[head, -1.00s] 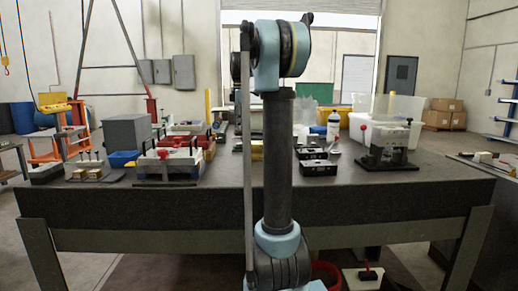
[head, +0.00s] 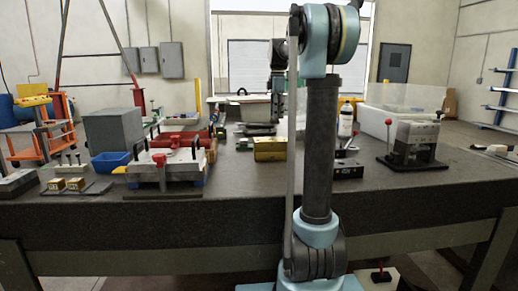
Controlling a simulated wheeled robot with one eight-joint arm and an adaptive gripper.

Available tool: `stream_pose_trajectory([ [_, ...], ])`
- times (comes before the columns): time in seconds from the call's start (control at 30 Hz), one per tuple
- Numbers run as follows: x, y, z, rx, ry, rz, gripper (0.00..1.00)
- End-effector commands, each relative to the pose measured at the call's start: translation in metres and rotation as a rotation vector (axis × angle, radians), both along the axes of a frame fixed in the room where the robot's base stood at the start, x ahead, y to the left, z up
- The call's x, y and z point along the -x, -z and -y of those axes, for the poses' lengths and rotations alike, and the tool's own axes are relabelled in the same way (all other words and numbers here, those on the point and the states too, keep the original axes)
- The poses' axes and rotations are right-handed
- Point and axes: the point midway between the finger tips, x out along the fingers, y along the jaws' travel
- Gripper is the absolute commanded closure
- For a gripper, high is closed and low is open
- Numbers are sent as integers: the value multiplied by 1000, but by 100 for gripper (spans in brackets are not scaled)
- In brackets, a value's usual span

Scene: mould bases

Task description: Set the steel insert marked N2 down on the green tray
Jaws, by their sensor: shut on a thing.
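My gripper (head: 277,112) hangs at the far side of the bench, partly hidden behind my own arm. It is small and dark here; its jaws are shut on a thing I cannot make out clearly. A pale greenish, tray-like container (head: 240,108) shows just left of it, at the back; I cannot tell whether it is the green tray or whether the gripper is over it or in front of it. The mark N2 cannot be read anywhere. A dark block (head: 348,170) lies on the bench right of my arm.
The bench (head: 240,195) has clear room in front. A yellow block (head: 269,149) lies mid-bench. A steel press (head: 413,142) stands right, with a white bottle (head: 345,120) behind my arm's right side.

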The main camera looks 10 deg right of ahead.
Motion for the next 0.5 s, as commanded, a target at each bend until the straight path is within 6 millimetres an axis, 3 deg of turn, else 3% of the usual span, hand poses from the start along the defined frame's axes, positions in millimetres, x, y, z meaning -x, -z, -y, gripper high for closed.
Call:
stream_pose_trajectory([
  [0.17,0,8,0,0,1,0,100],
  [0.5,0,55,2,0,2,0,100],
])
